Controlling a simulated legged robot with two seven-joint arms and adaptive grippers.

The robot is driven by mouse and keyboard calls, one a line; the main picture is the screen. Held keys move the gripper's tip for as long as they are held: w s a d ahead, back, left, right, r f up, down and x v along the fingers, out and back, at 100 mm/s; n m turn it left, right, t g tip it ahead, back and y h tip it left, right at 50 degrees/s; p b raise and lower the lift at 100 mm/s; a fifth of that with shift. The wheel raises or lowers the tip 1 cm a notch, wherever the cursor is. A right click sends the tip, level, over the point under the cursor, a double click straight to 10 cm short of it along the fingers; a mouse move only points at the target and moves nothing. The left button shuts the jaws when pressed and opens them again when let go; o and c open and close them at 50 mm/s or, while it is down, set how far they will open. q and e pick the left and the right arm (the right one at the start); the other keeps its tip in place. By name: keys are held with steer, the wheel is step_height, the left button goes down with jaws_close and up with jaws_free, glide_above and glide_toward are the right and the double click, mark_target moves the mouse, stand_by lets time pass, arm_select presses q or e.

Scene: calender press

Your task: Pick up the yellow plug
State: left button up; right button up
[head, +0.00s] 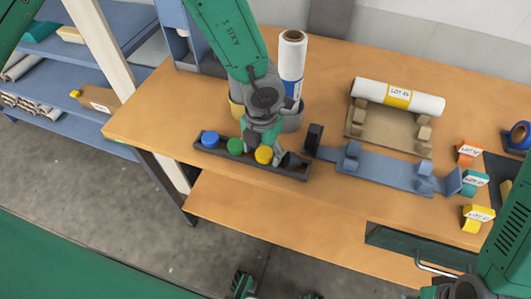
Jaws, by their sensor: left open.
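The yellow plug (264,155) sits in a dark narrow tray (218,153) near the front edge of the wooden table. A green plug (235,146) and a blue plug (210,138) sit to its left in the same tray. My left gripper (259,143) points down right at the yellow plug, open, with its fingers close to it. The fingers partly cover the plug's far side, and I cannot tell whether they touch it. Green and dark parts show at the bottom edge; I cannot tell whether they belong to my right gripper.
A white roll (291,58) stands upright behind my left gripper. A blue bracketed fixture (385,170) lies right of the tray. Another roll (425,102) rests on a brown cradle (372,123) behind it. Labelled blocks, including a yellow one (474,222), stand at the right.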

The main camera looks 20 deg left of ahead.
mark_target(266, 153)
arm_select(q)
steer(key=shift+a, duration=0.35)
steer(key=shift+c, duration=1.3)
steer(key=c, duration=0.5)
steer(key=shift+d, duration=0.25)
steer(key=shift+c, duration=0.9)
steer(key=shift+d, duration=0.7)
steer(key=shift+d+r, duration=0.1)
steer(key=shift+r, duration=0.1)
steer(key=r, duration=0.3)
steer(key=a+r, duration=0.1)
steer(key=r, duration=0.5)
steer(key=shift+a+r, duration=0.15)
steer(key=shift+a, duration=0.15)
steer(key=shift+d+r, duration=0.25)
steer(key=shift+d, duration=0.3)
arm_select(e)
steer(key=shift+d+f, duration=0.15)
steer(key=shift+d, duration=0.1)
